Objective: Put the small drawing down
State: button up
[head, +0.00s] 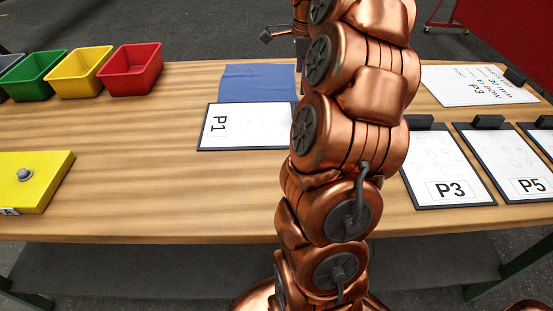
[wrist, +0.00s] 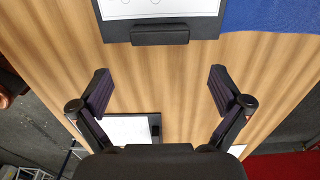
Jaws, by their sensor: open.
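A drawing marked P1 (head: 247,127), on a dark-edged board, lies flat on the wooden table, touching or very near a blue cloth (head: 258,82). My arm hides its right end in the head view. In the wrist view, a board with a dark clip (wrist: 160,35) beside the blue cloth (wrist: 270,15) appears to be this one. My gripper (wrist: 160,88) is open, its two fingers wide apart with only bare table between them. The clip end of the board is beyond the fingertips, apart from them.
Boards marked P3 (head: 449,170) and P5 (head: 518,165) lie at the right, with a larger sheet (head: 480,86) behind. Green (head: 37,76), yellow (head: 80,72) and red (head: 131,70) bins stand at the back left. A yellow box (head: 33,185) sits front left. The middle left is clear.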

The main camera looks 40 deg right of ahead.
jog(key=a+n, duration=0.7)
jog(key=a, duration=0.5)
jog(key=s+a+f+n, duration=0.1)
jog(key=s+a+n, duration=0.3)
jog(key=a, duration=0.1)
jog(key=s+a+f+n, duration=0.2)
jog(key=s+a+n, duration=0.2)
jog(key=a, duration=0.2)
jog(key=s+a+f+n+g, duration=0.1)
jog(key=s+a+f+n, duration=0.1)
jog(key=s+a+n, duration=0.2)
jog(key=shift+a+n, duration=0.4)
jog(key=shift+a, duration=0.85)
jog(key=s+a+f+n, duration=0.4)
jog(key=s+f+n, duration=0.1)
jog(key=s, duration=0.5)
jog(key=shift+n+g, duration=0.4)
jog(key=shift+n, duration=0.3)
